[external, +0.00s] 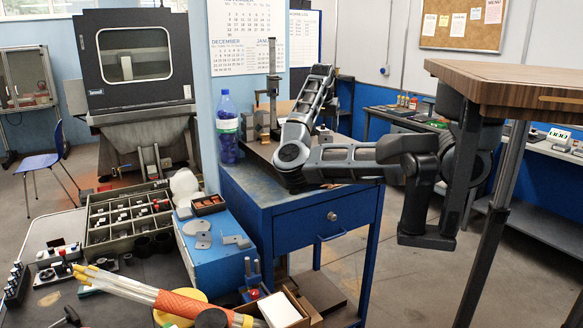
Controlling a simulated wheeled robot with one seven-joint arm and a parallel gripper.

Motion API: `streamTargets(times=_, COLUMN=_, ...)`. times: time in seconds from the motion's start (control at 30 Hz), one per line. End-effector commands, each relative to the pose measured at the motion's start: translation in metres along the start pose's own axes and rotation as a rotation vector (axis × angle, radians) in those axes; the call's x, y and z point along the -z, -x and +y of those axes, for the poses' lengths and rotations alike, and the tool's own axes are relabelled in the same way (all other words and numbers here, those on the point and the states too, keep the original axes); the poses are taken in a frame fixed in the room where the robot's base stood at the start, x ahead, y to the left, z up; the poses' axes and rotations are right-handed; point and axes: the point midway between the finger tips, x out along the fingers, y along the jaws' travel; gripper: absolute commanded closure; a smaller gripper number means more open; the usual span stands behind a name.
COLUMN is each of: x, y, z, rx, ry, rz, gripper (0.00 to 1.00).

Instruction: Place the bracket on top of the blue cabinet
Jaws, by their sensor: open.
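Flat grey metal pieces lie on a low blue box (210,268) in the lower middle. The bent one at its right, which looks like a bracket (238,241), lies apart from the others. A taller blue cabinet (285,232) with a drawer and open legs stands just right of the box. My arm reaches from the right across this cabinet's top and folds upward. My gripper (323,128), at the far end of the arm, is open, small and partly hidden behind the arm links. It is well above and to the right of the bracket, and I see nothing held.
A compartment tray (125,222) and orange-wrapped rods (180,303) crowd the lower left. A wooden tabletop (515,85) juts in at right.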

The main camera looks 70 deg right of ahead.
Motion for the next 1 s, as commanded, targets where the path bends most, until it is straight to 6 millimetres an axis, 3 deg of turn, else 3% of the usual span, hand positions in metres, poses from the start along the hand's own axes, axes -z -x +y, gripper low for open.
streamTargets(times=0.6, x=0.000, y=-0.071, z=0.002, rx=-0.002, ry=0.000, rz=0.001, gripper=0.26)
streamTargets(times=0.9, x=0.001, y=-0.075, z=0.002, rx=-0.001, ry=-0.001, rz=0.001, gripper=0.26)
streamTargets(times=1.0, x=0.001, y=-0.075, z=0.002, rx=-0.001, ry=-0.001, rz=0.001, gripper=0.35)
